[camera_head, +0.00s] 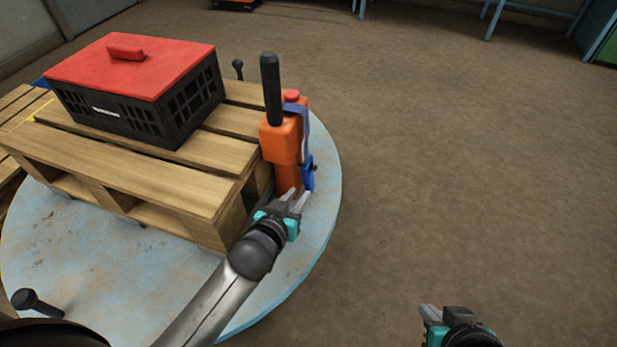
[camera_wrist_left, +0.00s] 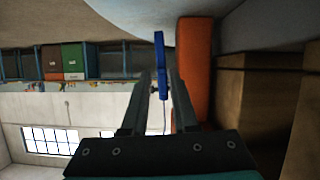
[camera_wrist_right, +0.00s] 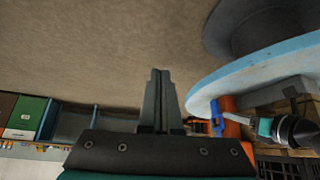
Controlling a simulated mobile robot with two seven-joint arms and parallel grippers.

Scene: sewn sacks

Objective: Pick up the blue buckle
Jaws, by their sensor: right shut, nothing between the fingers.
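The blue buckle (camera_head: 308,173) hangs at the lower end of a blue strap (camera_head: 303,128) on the right side of an orange post (camera_head: 281,143). My left gripper (camera_head: 296,197) is just below and in front of it, fingers apart. In the left wrist view the buckle (camera_wrist_left: 160,62) shows upright in the gap at the open fingertips, beside the orange post (camera_wrist_left: 194,70); I cannot tell if they touch. The buckle also shows in the right wrist view (camera_wrist_right: 217,118). My right gripper (camera_head: 430,312) is shut and empty, low at the right, away from the buckle.
The post stands against a wooden pallet (camera_head: 150,178) on a round pale-blue platform (camera_head: 325,170). A black crate with a red lid (camera_head: 130,68) sits on the pallet. A black handle (camera_head: 270,90) rises by the post. The brown floor (camera_head: 470,160) at right is clear.

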